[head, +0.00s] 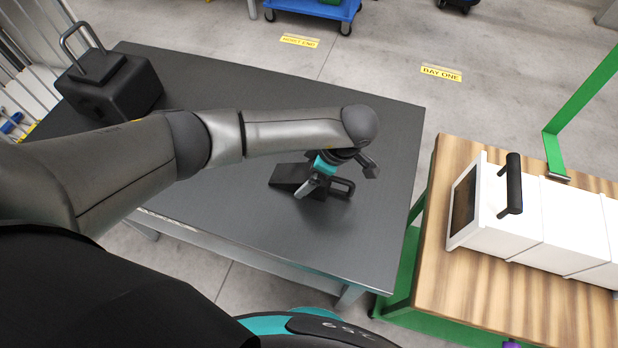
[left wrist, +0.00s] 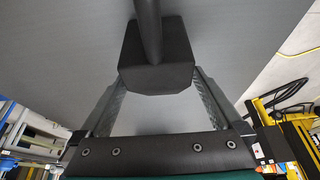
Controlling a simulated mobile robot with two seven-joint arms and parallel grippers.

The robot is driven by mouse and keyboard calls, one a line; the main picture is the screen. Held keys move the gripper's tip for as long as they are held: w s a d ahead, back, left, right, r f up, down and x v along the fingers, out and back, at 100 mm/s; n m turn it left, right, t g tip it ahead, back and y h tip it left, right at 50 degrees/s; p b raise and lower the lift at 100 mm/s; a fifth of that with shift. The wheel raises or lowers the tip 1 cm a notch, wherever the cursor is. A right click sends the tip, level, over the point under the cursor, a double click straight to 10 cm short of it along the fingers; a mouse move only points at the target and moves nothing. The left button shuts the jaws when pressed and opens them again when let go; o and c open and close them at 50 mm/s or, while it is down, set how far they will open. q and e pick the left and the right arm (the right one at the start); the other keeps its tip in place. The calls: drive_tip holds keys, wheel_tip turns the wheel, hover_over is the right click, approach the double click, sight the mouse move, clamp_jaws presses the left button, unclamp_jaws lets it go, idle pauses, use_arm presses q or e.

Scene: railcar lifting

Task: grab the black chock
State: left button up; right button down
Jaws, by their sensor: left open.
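The black chock (head: 289,175) lies on the dark grey table (head: 385,215), a wedge-like block with a looped handle (head: 343,186) at its right. My left gripper (head: 337,178) is over it, pointing down, and hides its middle. In the left wrist view the chock (left wrist: 157,72) shows as a dark block with a bar running away from it. The open fingers of my left gripper (left wrist: 160,76) stand on either side of its near end. I cannot tell whether they touch it. My right gripper is not in view.
A larger black block with a metal handle (head: 112,88) stands at the table's far left corner. A wooden-topped bench (head: 465,290) with a white railcar model (head: 540,215) is at the right, across a narrow gap. The table's right part is clear.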

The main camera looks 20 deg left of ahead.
use_arm(q)
clamp_jaws()
idle(0.8)
